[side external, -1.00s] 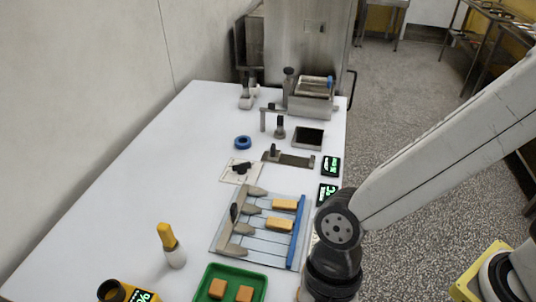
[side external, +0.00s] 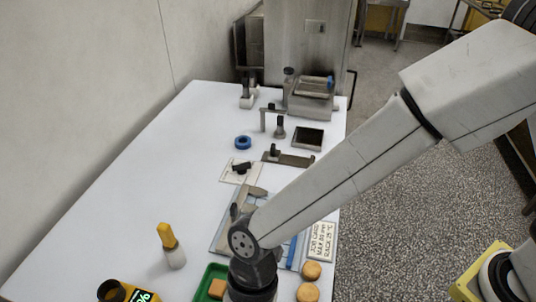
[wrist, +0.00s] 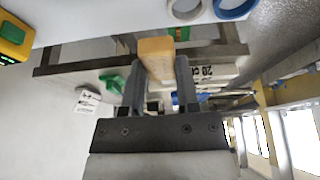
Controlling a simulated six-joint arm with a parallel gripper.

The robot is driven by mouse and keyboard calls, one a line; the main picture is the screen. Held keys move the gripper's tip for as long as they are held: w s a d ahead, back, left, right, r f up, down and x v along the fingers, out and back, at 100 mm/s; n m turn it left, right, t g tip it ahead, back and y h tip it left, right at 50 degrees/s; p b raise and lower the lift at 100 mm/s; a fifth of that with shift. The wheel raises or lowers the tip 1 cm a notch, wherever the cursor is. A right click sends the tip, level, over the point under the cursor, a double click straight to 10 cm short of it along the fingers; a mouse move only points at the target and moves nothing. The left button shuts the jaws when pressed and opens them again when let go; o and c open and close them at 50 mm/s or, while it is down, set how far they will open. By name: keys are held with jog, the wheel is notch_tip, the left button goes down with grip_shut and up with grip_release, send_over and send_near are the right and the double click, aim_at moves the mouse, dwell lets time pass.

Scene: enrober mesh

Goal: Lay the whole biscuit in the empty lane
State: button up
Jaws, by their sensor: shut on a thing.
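In the wrist view my gripper (wrist: 158,72) is shut on a tan rectangular biscuit (wrist: 156,58), which stands out between its two fingers. In the side view the gripper's fingers and this biscuit are hidden below my wrist. My wrist covers the right part of the green tray (side external: 199,292). One square tan piece (side external: 217,288) shows in that tray. The laned rack (side external: 219,238) lies mostly behind my arm. Its grey dividers (side external: 256,191) show at the left and its blue edge strip (side external: 292,250) at the right. I cannot see inside its lanes now.
Two round biscuits (side external: 311,270) lie right of my wrist, near a lettered card (side external: 321,240). A yellow-topped bottle (side external: 171,245) and a yellow device (side external: 126,292) stand at the left. A blue ring (side external: 243,142) and metal fixtures are farther back. The table's left side is clear.

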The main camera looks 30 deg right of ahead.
jog(key=shift+w+a+f, duration=0.35)
jog(key=shift+a+f, duration=0.1)
jog(key=shift+f, duration=0.25)
jog(key=shift+w+a+f, duration=0.4)
jog(key=shift+a+f, duration=0.05)
jog(key=shift+f, duration=0.25)
jog(key=shift+w+a+f, duration=0.35)
jog(key=shift+a+f, duration=0.1)
jog(key=shift+f, duration=0.25)
jog(key=shift+w+a+f, duration=0.2)
jog(key=shift+a+f, duration=0.05)
jog(key=shift+f, duration=1.6)
jog(key=shift+f, duration=0.15)
jog(key=o, duration=0.9)
jog(key=shift+r, duration=0.2)
jog(key=v, duration=1.2)
